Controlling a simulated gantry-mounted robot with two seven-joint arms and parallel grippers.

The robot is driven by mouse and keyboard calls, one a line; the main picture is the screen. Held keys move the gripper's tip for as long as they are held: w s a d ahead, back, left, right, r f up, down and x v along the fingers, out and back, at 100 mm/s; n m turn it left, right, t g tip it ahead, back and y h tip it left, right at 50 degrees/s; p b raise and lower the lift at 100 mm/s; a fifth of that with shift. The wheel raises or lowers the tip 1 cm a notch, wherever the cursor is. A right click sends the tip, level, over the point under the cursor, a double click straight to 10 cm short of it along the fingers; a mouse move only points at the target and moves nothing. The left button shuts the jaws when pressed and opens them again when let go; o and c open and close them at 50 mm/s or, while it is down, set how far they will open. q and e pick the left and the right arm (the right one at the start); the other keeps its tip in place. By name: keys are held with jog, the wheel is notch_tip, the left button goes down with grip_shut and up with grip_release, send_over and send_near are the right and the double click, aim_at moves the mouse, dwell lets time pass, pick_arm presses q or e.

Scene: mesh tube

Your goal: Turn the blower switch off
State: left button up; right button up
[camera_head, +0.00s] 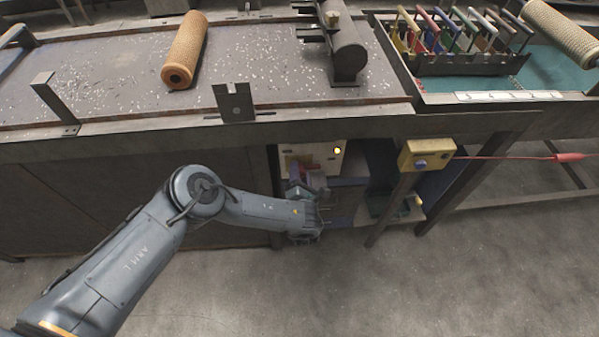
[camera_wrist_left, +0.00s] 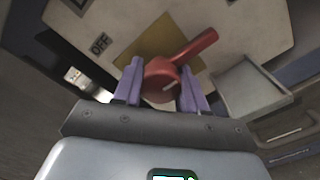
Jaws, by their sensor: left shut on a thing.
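The blower switch (camera_wrist_left: 192,49) is a red rotary handle on a yellowish plate on a cream panel (camera_wrist_left: 215,20). Its lever points to the upper right in the left wrist view. An OFF label (camera_wrist_left: 99,44) lies up and left of the hub, away from where the lever points. My left gripper (camera_wrist_left: 161,82) is shut on the switch, with a purple finger on each side of the red hub. In the head view my left gripper (camera_head: 301,186) is at the panel under the table, and the switch is mostly hidden. My right gripper is not in view.
A lit yellow lamp (camera_head: 337,151) shows on the panel. A yellow box (camera_head: 427,155) with a blue knob is on the post to the right. The table edge (camera_head: 200,128) overhangs the panel. A tan mesh tube (camera_head: 186,50) lies on the tabletop.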

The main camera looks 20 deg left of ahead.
pick_arm(q)
jog(key=shift+n, duration=0.3)
jog(key=n, duration=0.9)
jog(key=shift+p, duration=0.35)
jog(key=n, duration=0.4)
jog(key=shift+n+p, duration=0.5)
jog(key=shift+n, duration=1.7)
jog(key=o, duration=1.1)
jog(key=shift+c, duration=0.2)
